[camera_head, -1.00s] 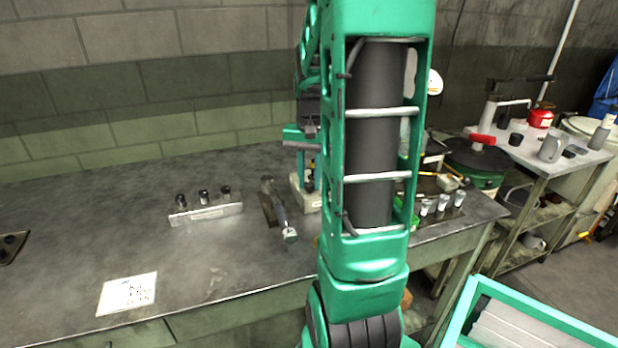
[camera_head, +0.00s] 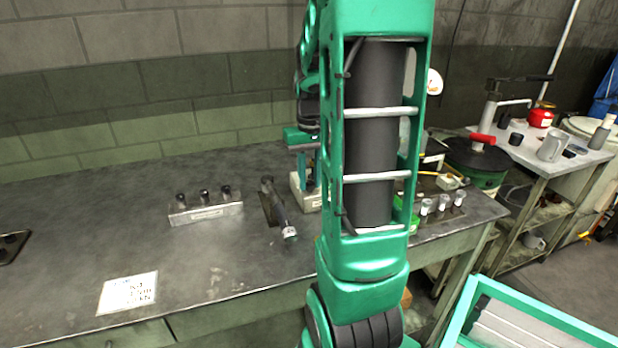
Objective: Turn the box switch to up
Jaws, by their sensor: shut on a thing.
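The box switch is a small pale box (camera_head: 309,198) on the workbench, just left of my large green arm link. The link covers its right part. My gripper (camera_head: 304,176) is partly hidden behind the same arm link. It reaches down to the top of the box and is shut on the switch there. The switch lever itself is too small and too covered for me to tell its position.
A metal block with several dark knobs (camera_head: 206,212) and a dark handled tool (camera_head: 279,208) stand left of the box. A paper sheet (camera_head: 128,292) lies at the front left of the workbench (camera_head: 75,225). Small metal cups (camera_head: 442,203) stand to the right.

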